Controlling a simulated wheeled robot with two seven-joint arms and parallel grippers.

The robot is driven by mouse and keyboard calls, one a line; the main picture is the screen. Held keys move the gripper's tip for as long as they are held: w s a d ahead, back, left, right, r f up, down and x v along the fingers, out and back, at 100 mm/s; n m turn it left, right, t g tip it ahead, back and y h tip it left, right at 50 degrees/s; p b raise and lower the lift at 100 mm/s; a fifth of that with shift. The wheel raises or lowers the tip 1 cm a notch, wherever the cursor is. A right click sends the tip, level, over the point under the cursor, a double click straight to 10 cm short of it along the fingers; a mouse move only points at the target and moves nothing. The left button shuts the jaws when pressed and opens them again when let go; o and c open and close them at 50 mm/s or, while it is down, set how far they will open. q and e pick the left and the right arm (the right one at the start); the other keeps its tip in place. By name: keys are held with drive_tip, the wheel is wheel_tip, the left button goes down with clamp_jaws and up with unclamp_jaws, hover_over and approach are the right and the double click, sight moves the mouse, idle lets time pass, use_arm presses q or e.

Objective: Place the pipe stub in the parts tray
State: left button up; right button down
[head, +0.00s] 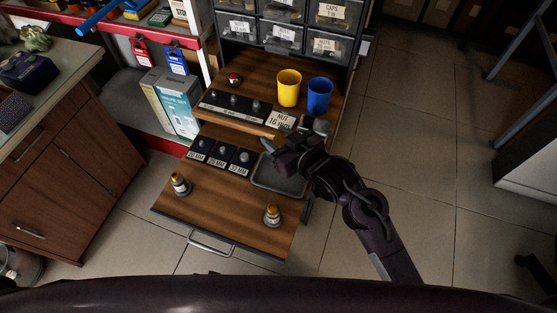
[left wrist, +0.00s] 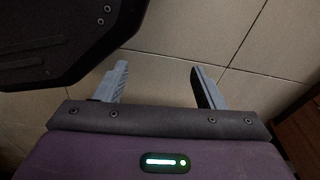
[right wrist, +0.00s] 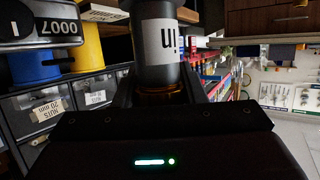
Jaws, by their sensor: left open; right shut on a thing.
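My right gripper (head: 272,146) is above the back edge of the dark grey parts tray (head: 279,189), on the right of the wooden pull-out board. It is shut on the pipe stub, a grey cylinder (right wrist: 159,16) with a white marked label and an amber band, which stands between the fingers in the right wrist view. In the head view the gripper mostly hides this piece. The visible part of the tray looks empty. My left gripper (left wrist: 160,85) is open and empty over floor tiles in the left wrist view; it is outside the head view.
Two similar labelled fittings stand on the board, one at left (head: 180,184) and one at front right (head: 272,215). Several labelled black blocks (head: 220,155) sit left of the tray. A yellow cup (head: 288,88) and a blue cup (head: 319,95) stand on the shelf behind.

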wheel_tip(320, 180, down, 8)
drive_tip(key=shift+r+b, duration=0.1)
drive_tip(key=shift+b, duration=0.5)
drive_tip(key=shift+f, duration=0.55)
use_arm(q)
drive_tip(key=w, duration=0.1)
drive_tip(key=w+r, duration=0.1)
drive_tip(key=shift+w+d+r, duration=0.15)
drive_tip(key=shift+w+d, duration=0.1)
drive_tip(key=shift+w, duration=0.15)
drive_tip(key=shift+s, duration=0.2)
use_arm(e)
drive_tip(key=shift+f, duration=0.15)
drive_tip(key=c, duration=1.3)
unclamp_jaws()
drive_tip(key=shift+f, duration=0.1)
drive_tip(key=o, duration=0.4)
